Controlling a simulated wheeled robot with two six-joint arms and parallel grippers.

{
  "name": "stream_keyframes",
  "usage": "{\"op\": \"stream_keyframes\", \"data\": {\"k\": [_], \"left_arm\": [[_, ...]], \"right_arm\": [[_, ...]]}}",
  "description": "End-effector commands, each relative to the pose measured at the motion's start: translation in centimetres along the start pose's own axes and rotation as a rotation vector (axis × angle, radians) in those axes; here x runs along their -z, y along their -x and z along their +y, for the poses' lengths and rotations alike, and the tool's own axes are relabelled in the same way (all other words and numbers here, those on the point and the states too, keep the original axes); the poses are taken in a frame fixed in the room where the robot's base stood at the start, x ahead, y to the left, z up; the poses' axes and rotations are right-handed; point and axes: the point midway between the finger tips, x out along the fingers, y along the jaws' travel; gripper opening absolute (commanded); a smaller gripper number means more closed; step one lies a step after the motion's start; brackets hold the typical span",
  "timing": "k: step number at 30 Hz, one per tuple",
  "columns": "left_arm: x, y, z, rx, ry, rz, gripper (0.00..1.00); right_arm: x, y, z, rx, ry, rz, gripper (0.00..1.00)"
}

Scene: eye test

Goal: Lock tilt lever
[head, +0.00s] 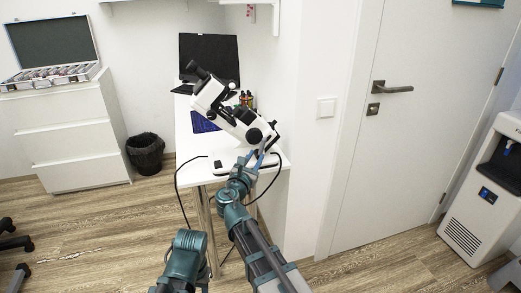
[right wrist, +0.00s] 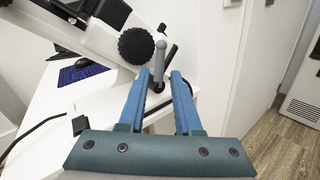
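A white instrument (head: 225,108) with a black eyepiece end stands tilted on a white desk. The right wrist view shows its white body (right wrist: 85,38), a black ribbed knob (right wrist: 136,46) and a small grey lever (right wrist: 160,58) with a rounded top, probably the tilt lever. My right gripper (right wrist: 157,76) is open. Its two blue fingers are apart, and the lever shows between their tips in that view; I cannot tell whether they touch it. In the head view my right gripper (head: 260,154) is at the instrument's lower right, hiding part of its base. My left gripper is not visible.
The white desk (head: 191,143) holds a blue pad (head: 203,122), a dark screen (head: 210,58) and a pen holder (head: 246,100). Black cables hang at its front. A wall is close on the right, then a door (head: 365,150). A black bin (head: 146,153) stands left.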

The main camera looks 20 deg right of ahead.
Motion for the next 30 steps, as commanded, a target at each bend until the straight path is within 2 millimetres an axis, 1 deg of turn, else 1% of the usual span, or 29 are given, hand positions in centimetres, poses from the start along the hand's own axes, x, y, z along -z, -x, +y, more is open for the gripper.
{"op": "stream_keyframes", "data": {"k": [1, 3, 9, 15, 23, 24, 29, 30], "left_arm": [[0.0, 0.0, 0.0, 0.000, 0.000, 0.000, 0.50], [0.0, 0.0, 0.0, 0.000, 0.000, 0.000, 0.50], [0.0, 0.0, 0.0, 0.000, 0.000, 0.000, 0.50], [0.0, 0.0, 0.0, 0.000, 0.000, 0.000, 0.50], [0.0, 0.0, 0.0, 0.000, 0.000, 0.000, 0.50], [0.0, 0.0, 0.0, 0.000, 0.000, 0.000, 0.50], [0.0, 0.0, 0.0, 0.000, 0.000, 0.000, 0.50], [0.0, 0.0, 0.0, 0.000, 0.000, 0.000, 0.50]], "right_arm": [[0.0, -1.3, 0.2, 0.002, 0.000, 0.000, 0.33], [0.0, -2.6, 0.1, 0.003, -0.001, 0.000, 0.33], [0.0, -5.0, 0.1, 0.001, -0.001, 0.000, 0.33], [0.0, -5.9, 0.0, 0.000, -0.001, 0.000, 0.33], [0.0, -6.0, 0.0, 0.000, -0.001, 0.001, 0.33], [0.0, -6.0, 0.0, 0.000, -0.001, 0.001, 0.31], [0.0, -6.0, 0.0, 0.000, -0.001, 0.001, 0.02], [0.0, -6.0, 0.0, 0.000, -0.001, 0.001, 0.00]]}}
